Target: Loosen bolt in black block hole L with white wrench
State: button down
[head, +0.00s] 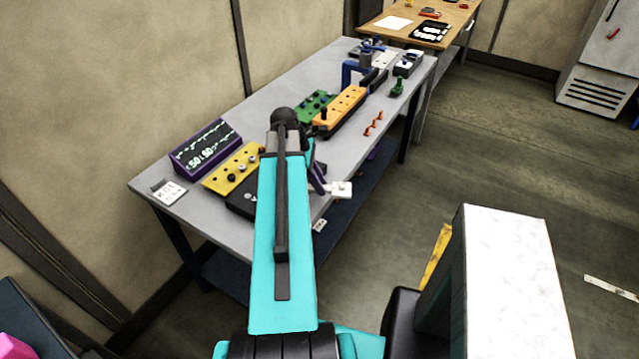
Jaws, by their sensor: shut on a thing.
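My teal arm reaches over the grey table and hides much of its near part. My gripper (317,178) shows only in part, as a dark purple piece to the right of the arm. A white piece (342,189), which looks like the white wrench, sticks out from it to the right, near the table's front edge. The gripper appears shut on it; the fingertips are not clear. The black block (240,203) lies partly behind my arm, in front of the yellow block. Hole L and its bolt cannot be made out.
A yellow block (226,174) with several knobs stands beside a purple display box (206,148). Green (314,103) and orange (352,98) blocks, a blue clamp (352,72) and orange pegs (374,124) stand farther back. The table's front right (350,155) is mostly clear.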

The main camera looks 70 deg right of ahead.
jog(key=shift+f, duration=0.7)
jog(key=shift+d, duration=0.1)
jog(key=shift+w+d+n+h+p, duration=0.2)
jog(key=shift+d+n+h, duration=0.05)
jog(key=shift+d+n, duration=0.35)
jog(key=shift+w+d+n+h+p, duration=0.2)
jog(key=shift+d+n+h, duration=0.05)
jog(key=shift+d+n, duration=0.35)
jog(key=shift+r, duration=0.1)
jog(key=shift+w+d+r+n+t+h+p, duration=0.15)
jog(key=shift+w+d+n+h+p, duration=0.15)
jog(key=shift+d+n, duration=0.3)
jog(key=shift+w+d+n+t+h+p, duration=0.2)
jog(key=shift+w+d+n+p, duration=0.15)
jog(key=shift+d+n, duration=0.25)
jog(key=shift+w+d+n, duration=0.25)
jog(key=shift+n, duration=0.05)
jog(key=shift+w+d+r+n+t+h+p, duration=0.1)
jog(key=shift+w+d+n+t+h+p, duration=0.3)
jog(key=shift+w+d+n, duration=0.4)
jog(key=shift+s+a, duration=0.1)
jog(key=shift+s, duration=0.05)
